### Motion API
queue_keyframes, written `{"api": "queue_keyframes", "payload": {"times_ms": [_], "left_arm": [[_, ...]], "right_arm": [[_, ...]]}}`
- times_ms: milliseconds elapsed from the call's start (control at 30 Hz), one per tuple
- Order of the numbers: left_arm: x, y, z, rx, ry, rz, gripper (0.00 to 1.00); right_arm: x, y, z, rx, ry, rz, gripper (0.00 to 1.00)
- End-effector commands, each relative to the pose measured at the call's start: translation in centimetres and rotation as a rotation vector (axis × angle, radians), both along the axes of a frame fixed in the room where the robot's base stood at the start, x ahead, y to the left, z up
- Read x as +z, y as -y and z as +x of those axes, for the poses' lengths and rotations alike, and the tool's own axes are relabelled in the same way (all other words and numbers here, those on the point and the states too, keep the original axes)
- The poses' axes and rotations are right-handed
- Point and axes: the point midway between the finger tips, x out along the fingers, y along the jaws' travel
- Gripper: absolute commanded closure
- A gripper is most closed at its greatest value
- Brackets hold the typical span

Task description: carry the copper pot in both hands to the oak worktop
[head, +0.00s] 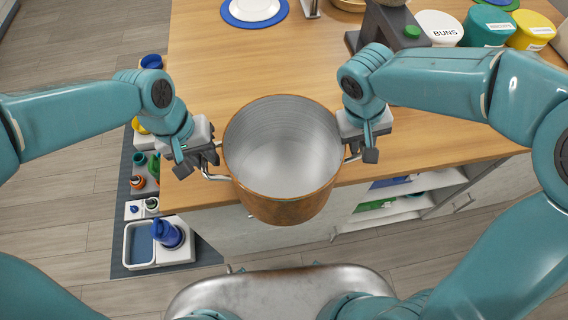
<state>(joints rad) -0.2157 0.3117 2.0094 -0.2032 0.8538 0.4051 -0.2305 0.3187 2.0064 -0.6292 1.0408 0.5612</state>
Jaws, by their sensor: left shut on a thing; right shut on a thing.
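The copper pot (281,207) hangs upright between my two grippers in the middle of the head view. Its inside is grey metal and looks empty. My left gripper (208,160) is shut on the pot's left handle. My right gripper (357,146) is shut on the right handle. The oak worktop (232,68) lies behind the pot. The pot's far part overlaps the worktop's front edge in the picture, and its near part is over the cabinet front. Whether its base touches the wood is hidden.
At the worktop's back are a white plate on a blue mat (254,10), a grey appliance (388,28), and white (438,28), green (487,26) and yellow (531,31) tubs. The worktop's left and centre are clear. Pet supplies, including a blue bottle (167,233), stand on a floor mat at left.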

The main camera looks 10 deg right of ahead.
Motion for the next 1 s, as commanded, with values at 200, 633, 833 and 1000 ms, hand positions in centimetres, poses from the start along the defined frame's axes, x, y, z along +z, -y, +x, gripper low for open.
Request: {"api": "queue_keyframes", "payload": {"times_ms": [200, 633, 833, 1000], "left_arm": [[0.6, 0.0, 0.1, 0.002, 0.006, -0.003, 1.00], [4.1, 0.0, 0.1, 0.002, 0.004, -0.002, 1.00], [5.3, 0.0, 0.1, 0.001, 0.004, -0.002, 1.00], [5.2, 0.0, 0.1, 0.001, 0.004, -0.002, 1.00]], "right_arm": [[0.6, 0.0, 0.1, 0.000, 0.005, 0.000, 1.00], [4.1, 0.0, 0.1, 0.000, 0.003, 0.000, 1.00], [5.2, 0.0, 0.1, 0.000, 0.003, 0.000, 1.00], [5.2, 0.0, 0.1, 0.000, 0.003, 0.000, 1.00]]}}
